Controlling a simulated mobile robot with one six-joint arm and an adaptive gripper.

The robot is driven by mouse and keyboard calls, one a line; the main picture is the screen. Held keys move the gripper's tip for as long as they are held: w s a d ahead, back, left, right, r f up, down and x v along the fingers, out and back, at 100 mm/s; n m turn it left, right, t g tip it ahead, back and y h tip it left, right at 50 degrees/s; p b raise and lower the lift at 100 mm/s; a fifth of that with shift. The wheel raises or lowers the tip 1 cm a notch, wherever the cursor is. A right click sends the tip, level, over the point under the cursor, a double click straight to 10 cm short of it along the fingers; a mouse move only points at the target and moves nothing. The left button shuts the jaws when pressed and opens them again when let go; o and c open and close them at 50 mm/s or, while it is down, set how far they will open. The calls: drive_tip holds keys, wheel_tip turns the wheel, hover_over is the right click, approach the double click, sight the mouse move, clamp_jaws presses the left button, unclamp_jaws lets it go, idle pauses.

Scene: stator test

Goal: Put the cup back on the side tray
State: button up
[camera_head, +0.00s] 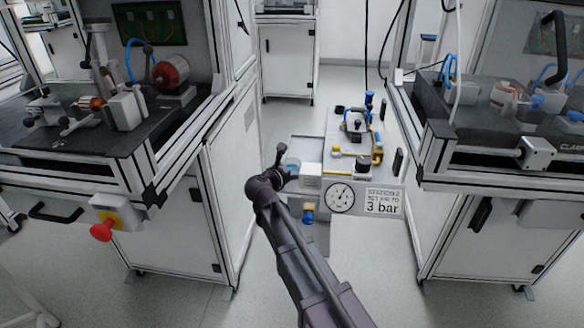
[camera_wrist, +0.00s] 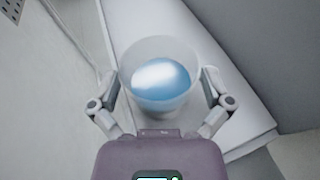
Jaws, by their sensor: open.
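A clear cup with blue liquid (camera_wrist: 158,102) fills the middle of the wrist view, seen from above at a slant. It also shows as a small cup (camera_head: 292,165) in the head view, at the left of the small station's top. My gripper (camera_wrist: 160,78) is open, with one finger on each side of the cup. I cannot tell whether the fingers touch it. In the head view my gripper (camera_head: 284,161) is at the cup. A pale flat surface (camera_wrist: 215,60), perhaps the side tray, lies beneath and beside the cup. The cup's base contact is not clear.
The station has a white box (camera_head: 311,175), a pressure gauge (camera_head: 341,198), a "3 bar" sign (camera_head: 383,202) and yellow and black fittings (camera_head: 362,158) close by. Large framed benches stand left (camera_head: 180,170) and right (camera_head: 490,190). A red knob (camera_head: 102,231) sticks out left.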

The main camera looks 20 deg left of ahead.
drive_tip(key=shift+s+d+f, duration=0.3)
drive_tip(key=shift+s+d, duration=0.05)
drive_tip(key=shift+d, duration=0.05)
drive_tip(key=shift+w+a+r+p, duration=0.1)
drive_tip(key=shift+r+p, duration=0.2)
drive_tip(key=shift+p, duration=0.4)
drive_tip(key=p+v, duration=0.3)
drive_tip(key=v, duration=0.8)
drive_tip(key=shift+a+r+p, duration=0.3)
drive_tip(key=shift+a+p, duration=0.05)
drive_tip(key=shift+s, duration=0.25)
idle(1.5)
